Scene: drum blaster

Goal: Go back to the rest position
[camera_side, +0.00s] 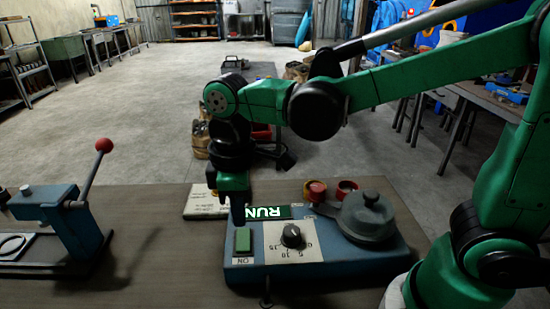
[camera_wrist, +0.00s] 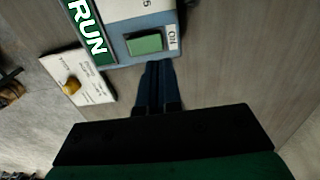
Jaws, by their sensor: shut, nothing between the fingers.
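My gripper (camera_side: 238,214) points down just above the left end of a blue control box (camera_side: 320,250). In the wrist view my gripper (camera_wrist: 157,68) has its two dark fingers together, with nothing between them, close to the green ON button (camera_wrist: 145,44). The button also shows in the side view (camera_side: 243,240), just below the fingertips. Whether the fingertips touch the box cannot be told. A sign (camera_side: 267,212) reads RUN in lit letters. A black dial (camera_side: 291,236) sits on a white scale.
A grey lidded pot (camera_side: 367,217) and a red button (camera_side: 315,190) are on the box's right side. A blue lever press (camera_side: 75,225) with a red ball stands left. The bench between is clear.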

